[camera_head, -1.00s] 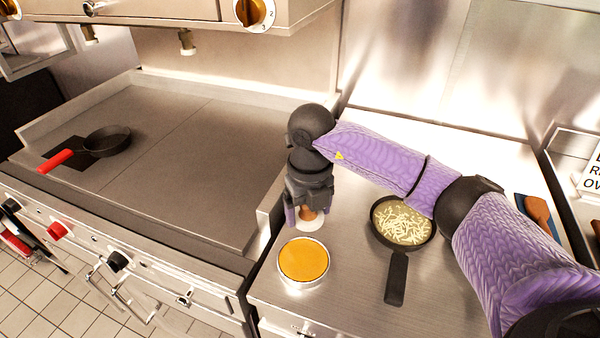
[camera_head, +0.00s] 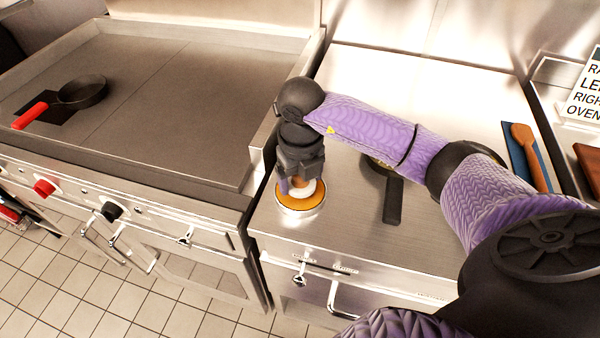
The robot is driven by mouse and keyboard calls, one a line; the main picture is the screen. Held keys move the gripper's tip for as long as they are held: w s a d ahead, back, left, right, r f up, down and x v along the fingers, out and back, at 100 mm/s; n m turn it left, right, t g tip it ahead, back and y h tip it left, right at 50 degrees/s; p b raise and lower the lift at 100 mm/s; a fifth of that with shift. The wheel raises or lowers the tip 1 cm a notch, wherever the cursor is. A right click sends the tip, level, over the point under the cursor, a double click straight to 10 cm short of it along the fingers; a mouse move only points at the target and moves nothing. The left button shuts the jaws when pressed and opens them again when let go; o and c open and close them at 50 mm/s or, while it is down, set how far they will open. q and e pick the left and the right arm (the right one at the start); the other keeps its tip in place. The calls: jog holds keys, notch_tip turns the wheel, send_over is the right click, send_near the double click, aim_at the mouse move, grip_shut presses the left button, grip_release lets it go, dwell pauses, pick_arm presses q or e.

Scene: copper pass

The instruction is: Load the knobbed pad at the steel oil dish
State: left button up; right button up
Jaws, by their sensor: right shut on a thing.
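The steel oil dish (camera_head: 301,210) with orange oil stands on the steel counter beside the griddle, near the counter's front left. My right gripper (camera_head: 299,183) points down over the dish and is shut on the knobbed pad (camera_head: 304,191). The pad is white and round, and its knob is mostly hidden between the fingers. The pad is over the oil, within the dish's outline; I cannot tell whether it touches the oil. My left gripper is not in view.
A black pan (camera_head: 392,200) sits right of the dish, its bowl mostly hidden under my right arm. A red-handled pan (camera_head: 82,92) rests on the griddle (camera_head: 180,100) at left. A wooden spoon (camera_head: 530,155) lies on a blue board at right.

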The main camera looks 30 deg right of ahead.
dwell(0.5)
jog(key=shift+f+b, duration=0.3)
jog(key=shift+f, duration=0.25)
dwell(1.0)
notch_tip(320, 180, up, 7)
jog(key=p, duration=0.6)
jog(key=shift+r, duration=0.2)
jog(key=shift+f, duration=0.1)
dwell(0.3)
